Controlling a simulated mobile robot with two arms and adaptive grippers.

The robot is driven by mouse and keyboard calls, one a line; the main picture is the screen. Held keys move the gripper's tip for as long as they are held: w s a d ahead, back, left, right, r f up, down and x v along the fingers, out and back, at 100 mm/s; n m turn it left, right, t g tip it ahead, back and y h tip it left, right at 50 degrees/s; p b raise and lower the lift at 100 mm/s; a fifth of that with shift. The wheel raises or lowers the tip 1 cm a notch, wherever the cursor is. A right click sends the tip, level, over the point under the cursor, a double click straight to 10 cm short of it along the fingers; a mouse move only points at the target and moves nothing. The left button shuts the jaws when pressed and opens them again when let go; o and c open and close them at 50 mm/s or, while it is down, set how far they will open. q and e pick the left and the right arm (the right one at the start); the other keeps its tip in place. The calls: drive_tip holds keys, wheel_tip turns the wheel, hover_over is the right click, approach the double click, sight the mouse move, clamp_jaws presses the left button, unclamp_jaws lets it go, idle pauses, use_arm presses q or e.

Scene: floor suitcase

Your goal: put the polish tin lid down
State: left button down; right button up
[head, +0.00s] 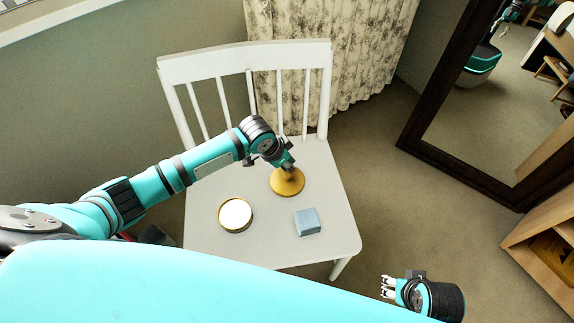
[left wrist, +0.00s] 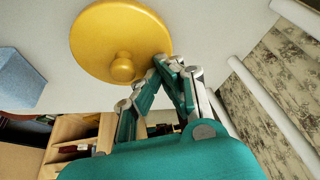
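The round yellow polish tin lid (head: 287,182), with a small knob, is above the white chair seat, at the right of the tin. It fills the top of the left wrist view (left wrist: 105,35). My left gripper (head: 291,168) is shut, with its fingertips at the lid's rim (left wrist: 170,63). The knob is beside the fingers, not between them. The fingers look shut on the rim; any gap under the lid is hidden. The round tin (head: 235,214), with a pale top and gold rim, sits at the seat's left. My right gripper (head: 385,287) is open and empty, right of the chair.
A blue-grey block (head: 308,222) lies on the seat (head: 265,240), near the lid. The chair's slatted back (head: 245,60) rises behind my left arm. A dark-framed mirror (head: 470,170) and a wooden shelf (head: 540,245) stand at the right. The seat between tin and block is clear.

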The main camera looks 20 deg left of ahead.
use_arm(q)
drive_tip(key=shift+s+f, duration=0.25)
drive_tip(key=shift+f, duration=0.15)
drive_tip(key=c, duration=1.4)
unclamp_jaws()
drive_tip(key=shift+f, duration=0.15)
drive_tip(key=o, duration=1.3)
drive_tip(key=shift+w, duration=0.1)
drive_tip(key=shift+o, duration=0.5)
drive_tip(key=shift+r, duration=0.2)
drive_tip(key=shift+r, duration=0.15)
